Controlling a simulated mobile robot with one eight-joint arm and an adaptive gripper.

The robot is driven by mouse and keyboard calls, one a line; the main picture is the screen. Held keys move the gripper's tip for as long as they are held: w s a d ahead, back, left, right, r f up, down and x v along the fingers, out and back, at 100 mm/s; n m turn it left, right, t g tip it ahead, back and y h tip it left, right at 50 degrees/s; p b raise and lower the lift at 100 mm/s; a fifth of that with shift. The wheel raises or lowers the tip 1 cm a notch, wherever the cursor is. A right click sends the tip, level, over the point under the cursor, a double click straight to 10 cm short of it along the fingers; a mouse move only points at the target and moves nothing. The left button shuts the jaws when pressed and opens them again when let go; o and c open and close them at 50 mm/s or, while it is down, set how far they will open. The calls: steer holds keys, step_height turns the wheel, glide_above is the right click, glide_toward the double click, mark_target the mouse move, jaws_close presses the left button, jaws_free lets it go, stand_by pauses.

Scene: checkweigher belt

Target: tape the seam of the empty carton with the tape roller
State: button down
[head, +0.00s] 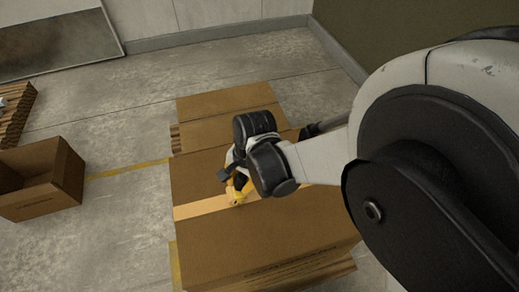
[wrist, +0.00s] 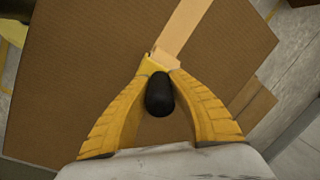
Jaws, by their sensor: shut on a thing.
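A large brown carton (head: 265,240) lies closed in front of me, with printed text on its near side. A pale tan strip of tape (head: 198,208) runs across its top from the left edge to my gripper. My gripper (head: 238,191) is low over the carton top, its yellow fingers shut on the tape roller. In the wrist view, the roller's black rounded handle (wrist: 159,94) shows between the fingers, and the strip (wrist: 182,27) leads away from the fingertips. The rest of the roller is mostly hidden by the fingers. Contact with the carton is unclear.
An open, smaller carton (head: 38,192) stands on the floor at the left, near a pallet edge (head: 16,112). More brown cardboard (head: 225,105) lies behind the large carton. A yellow floor line (head: 128,168) crosses clear concrete floor between the cartons.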

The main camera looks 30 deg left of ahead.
steer(key=shift+s+a+b, duration=0.1)
steer(key=shift+s+a, duration=1.35)
steer(key=shift+s, duration=0.25)
steer(key=shift+s+a+b, duration=0.15)
steer(key=shift+s+a, duration=1.35)
steer(key=shift+s, duration=0.15)
steer(key=shift+s+a+b, duration=0.1)
steer(key=shift+s+a, duration=1.35)
steer(key=shift+s, duration=0.25)
steer(key=shift+r, duration=0.15)
step_height(320, 180, up, 7)
steer(key=p, duration=0.4)
steer(key=shift+p, duration=0.35)
steer(key=shift+w, duration=0.1)
